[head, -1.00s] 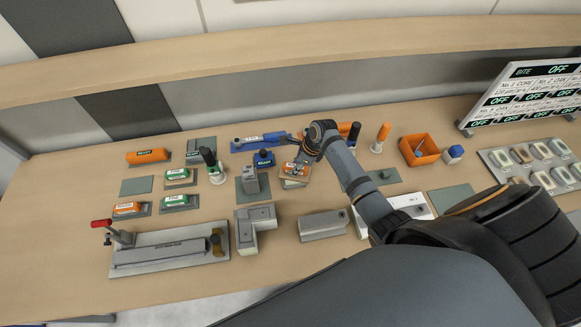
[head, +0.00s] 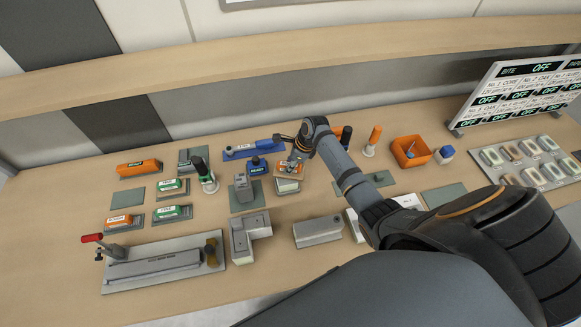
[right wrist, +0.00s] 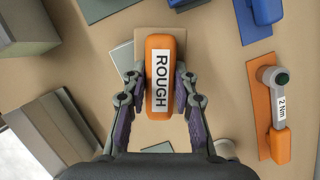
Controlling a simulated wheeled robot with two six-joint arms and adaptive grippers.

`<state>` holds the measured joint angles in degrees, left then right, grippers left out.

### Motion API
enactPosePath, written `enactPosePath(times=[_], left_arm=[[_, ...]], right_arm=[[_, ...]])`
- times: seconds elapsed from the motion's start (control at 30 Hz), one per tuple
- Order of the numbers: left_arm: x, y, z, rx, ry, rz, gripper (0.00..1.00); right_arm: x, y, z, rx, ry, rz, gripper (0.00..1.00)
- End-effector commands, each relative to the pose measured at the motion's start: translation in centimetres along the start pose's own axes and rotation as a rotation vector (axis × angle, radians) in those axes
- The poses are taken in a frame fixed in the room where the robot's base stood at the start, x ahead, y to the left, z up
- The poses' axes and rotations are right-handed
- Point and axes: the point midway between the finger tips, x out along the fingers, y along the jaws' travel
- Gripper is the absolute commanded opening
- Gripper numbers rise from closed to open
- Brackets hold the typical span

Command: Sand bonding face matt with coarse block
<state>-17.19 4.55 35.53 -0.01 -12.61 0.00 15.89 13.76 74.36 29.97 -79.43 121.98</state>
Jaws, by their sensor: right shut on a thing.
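My right gripper (right wrist: 160,105) is shut on an orange block (right wrist: 161,70) labelled ROUGH, with a finger on each side of it. In the head view the gripper (head: 296,155) and the orange block (head: 288,171) are above a small pale piece (head: 287,187) on the bench. In the right wrist view a tan square piece (right wrist: 192,22) shows beyond and beside the block's far end. I cannot tell whether block and piece touch. Which surface is the bonding face is unclear. My left gripper is out of view.
Close by stand a grey fixture (head: 242,190), a blue block (head: 257,167) and an L-shaped grey part (head: 250,238). Orange and green labelled blocks (head: 172,212) sit at left above a clamp fixture (head: 165,262). An orange bin (head: 410,150) and a status board (head: 520,92) are at right.

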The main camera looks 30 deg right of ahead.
Motion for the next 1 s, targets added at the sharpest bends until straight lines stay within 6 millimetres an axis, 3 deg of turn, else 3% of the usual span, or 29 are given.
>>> enactPosePath(times=[0.23,0.57,1.0], left_arm=[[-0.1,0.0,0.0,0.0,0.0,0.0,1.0],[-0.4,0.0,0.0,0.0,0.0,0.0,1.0],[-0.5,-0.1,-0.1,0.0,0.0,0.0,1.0]], right_arm=[[0.1,0.2,0.2,0.001,0.001,0.003,0.0],[0.8,1.1,2.1,0.002,0.001,0.002,0.0],[-2.8,0.9,3.4,0.0,0.0,-0.001,0.0]])
